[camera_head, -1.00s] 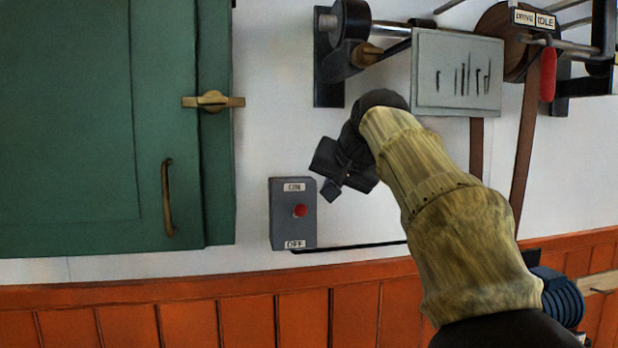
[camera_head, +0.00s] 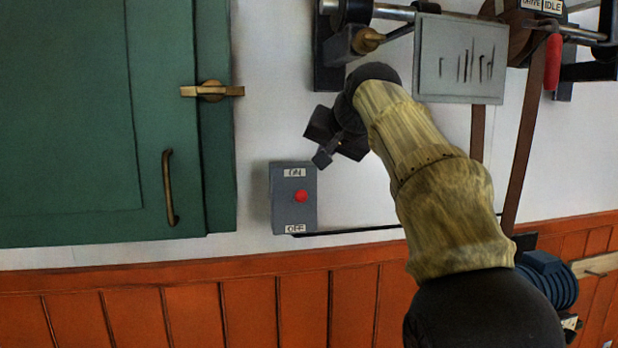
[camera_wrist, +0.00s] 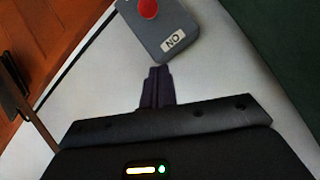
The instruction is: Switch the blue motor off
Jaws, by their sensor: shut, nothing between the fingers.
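A grey switch box (camera_head: 293,212) is on the white wall, with an ON label at its top, an OFF label at its bottom and a red button (camera_head: 301,196) between them. The blue motor (camera_head: 547,279) is at the lower right, partly behind my arm. My gripper (camera_head: 322,158) is shut and empty, just above and right of the box's top corner. In the wrist view, my fingertips (camera_wrist: 158,72) point at the ON end of the box (camera_wrist: 165,32), with a small gap in the picture. The red button (camera_wrist: 148,8) is at the top edge there.
A green cabinet door (camera_head: 80,120) with a brass latch (camera_head: 212,91) and handle (camera_head: 169,188) is left of the box. A grey plate (camera_head: 459,58), shafts and a red handle (camera_head: 553,62) are at the upper right. Orange panelling (camera_head: 190,310) runs below.

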